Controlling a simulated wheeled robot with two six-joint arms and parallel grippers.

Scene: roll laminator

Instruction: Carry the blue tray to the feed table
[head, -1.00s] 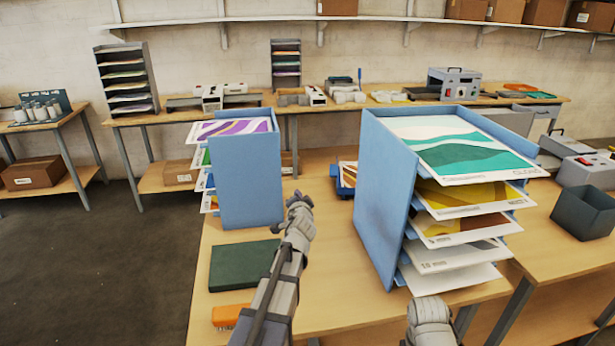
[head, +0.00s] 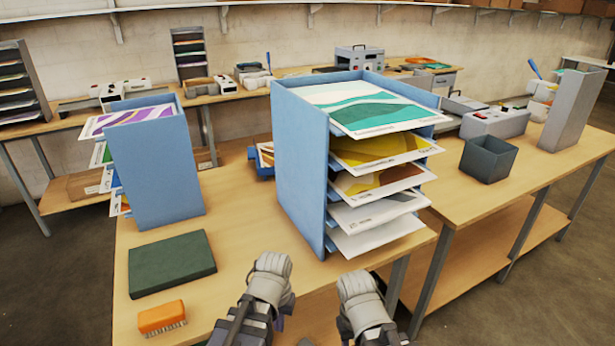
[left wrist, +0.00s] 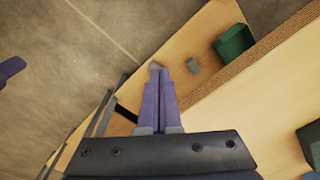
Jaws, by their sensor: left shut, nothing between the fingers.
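A small blue tray (head: 264,168) with a print in it sits on the near table, mostly hidden behind the large blue rack. My left gripper (head: 280,322) is low at the near table edge, well short of the tray. In the left wrist view its purple fingers (left wrist: 157,72) are together with nothing between them. My right arm's wrist (head: 362,297) is beside it; its fingers do not show clearly. I cannot tell for sure which surface is the feed table; a grey machine (head: 495,123) stands on the table at right.
Two tall blue racks, a large one (head: 300,165) and a smaller one (head: 155,170), hold prints on the near table. A green pad (head: 171,263) and orange brush (head: 162,318) lie at its left front. A dark bin (head: 487,158) stands at right. Bare tabletop (head: 235,225) lies between the racks.

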